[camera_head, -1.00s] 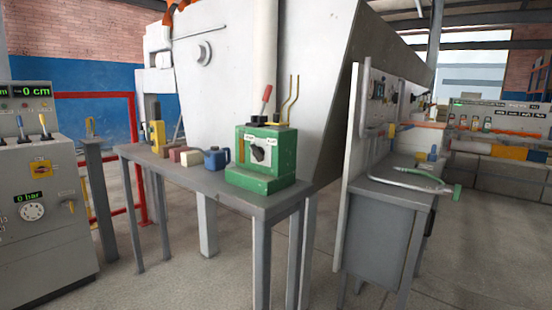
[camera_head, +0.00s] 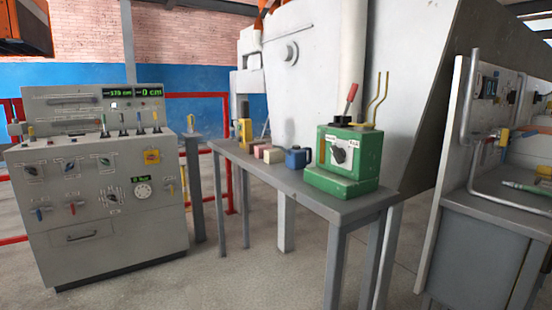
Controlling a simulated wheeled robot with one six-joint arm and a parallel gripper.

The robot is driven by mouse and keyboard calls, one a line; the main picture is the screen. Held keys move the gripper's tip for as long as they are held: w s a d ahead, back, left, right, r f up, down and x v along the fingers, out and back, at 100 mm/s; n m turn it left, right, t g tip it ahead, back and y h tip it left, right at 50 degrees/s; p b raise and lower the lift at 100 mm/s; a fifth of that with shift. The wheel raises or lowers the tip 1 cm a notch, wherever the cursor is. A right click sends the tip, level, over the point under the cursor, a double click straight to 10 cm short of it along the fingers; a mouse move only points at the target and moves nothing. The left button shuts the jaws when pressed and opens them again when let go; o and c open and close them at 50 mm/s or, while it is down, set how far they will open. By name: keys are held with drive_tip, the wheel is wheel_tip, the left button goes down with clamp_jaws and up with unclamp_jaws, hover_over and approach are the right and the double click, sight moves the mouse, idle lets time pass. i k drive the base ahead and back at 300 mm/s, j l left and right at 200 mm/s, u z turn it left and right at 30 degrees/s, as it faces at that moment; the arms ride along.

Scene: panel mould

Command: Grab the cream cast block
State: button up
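The cream cast block (camera_head: 274,156) is small in view and sits on the grey table (camera_head: 345,212). It stands between a reddish block (camera_head: 262,151) on its left and a blue jug (camera_head: 297,158) on its right. My gripper does not show in the camera_head view. The table with the block is some way ahead, right of the middle of the picture.
A green machine with a red lever (camera_head: 343,160) stands on the table's near end. A grey control console (camera_head: 95,185) is at left, with a narrow post stand (camera_head: 193,190) beside it. A workbench (camera_head: 490,235) is at right. Grey floor is clear in front.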

sight(274, 156)
drive_tip(key=i+j, duration=0.1)
drive_tip(key=i, duration=1.05)
drive_tip(key=i+j+z, duration=0.1)
drive_tip(key=i, duration=1.05)
